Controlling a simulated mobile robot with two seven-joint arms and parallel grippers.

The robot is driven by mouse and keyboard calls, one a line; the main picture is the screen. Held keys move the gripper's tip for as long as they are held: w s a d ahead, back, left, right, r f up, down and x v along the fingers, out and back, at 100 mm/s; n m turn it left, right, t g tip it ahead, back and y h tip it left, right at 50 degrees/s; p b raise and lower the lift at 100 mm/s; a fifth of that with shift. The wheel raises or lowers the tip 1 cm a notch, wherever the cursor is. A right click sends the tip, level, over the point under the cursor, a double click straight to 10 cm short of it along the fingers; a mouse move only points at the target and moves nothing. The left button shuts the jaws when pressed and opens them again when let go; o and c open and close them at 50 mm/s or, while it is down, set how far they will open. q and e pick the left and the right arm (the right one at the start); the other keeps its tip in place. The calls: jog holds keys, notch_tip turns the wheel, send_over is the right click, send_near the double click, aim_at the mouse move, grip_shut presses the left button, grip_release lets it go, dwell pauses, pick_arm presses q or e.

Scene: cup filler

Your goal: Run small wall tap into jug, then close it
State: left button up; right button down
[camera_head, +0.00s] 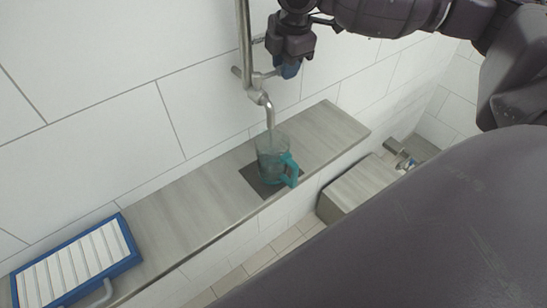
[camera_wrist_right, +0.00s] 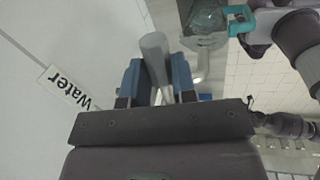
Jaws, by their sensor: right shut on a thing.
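The wall tap (camera_head: 267,105) is a grey metal pipe with a spout that bends down over the jug. The clear jug (camera_head: 272,158) has a teal handle (camera_head: 291,172) on its right side and stands upright on a dark square on the ledge. The jug also shows at the top of the right wrist view (camera_wrist_right: 207,17). My right gripper (camera_head: 289,68) is beside the tap, its blue fingers shut on the tap's grey lever (camera_wrist_right: 155,58). I cannot tell whether water is running or how full the jug is. My left gripper is out of view.
A grey ledge (camera_head: 195,205) runs along the white tiled wall. A blue-framed rack with white slats (camera_head: 78,262) lies on it at the lower left. A lower metal box (camera_head: 360,188) stands at the right. A "Water" label (camera_wrist_right: 68,88) is on the wall.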

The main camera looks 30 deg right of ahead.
jog(key=c, duration=1.9)
grip_release()
jog(key=shift+w+f+n, duration=0.1)
jog(key=shift+w+n, duration=0.35)
jog(key=shift+n, duration=0.55)
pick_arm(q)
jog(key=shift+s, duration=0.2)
pick_arm(e)
jog(key=shift+o, duration=0.3)
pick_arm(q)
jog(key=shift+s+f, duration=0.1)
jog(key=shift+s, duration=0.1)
pick_arm(e)
jog(key=shift+w+n, duration=0.1)
jog(key=shift+n, duration=0.2)
jog(key=o, duration=0.7)
jog(key=shift+w, duration=0.1)
jog(key=o, duration=0.4)
jog(key=shift+w, duration=0.25)
jog(key=shift+c, duration=0.2)
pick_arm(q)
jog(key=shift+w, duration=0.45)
pick_arm(e)
jog(key=shift+s, duration=0.2)
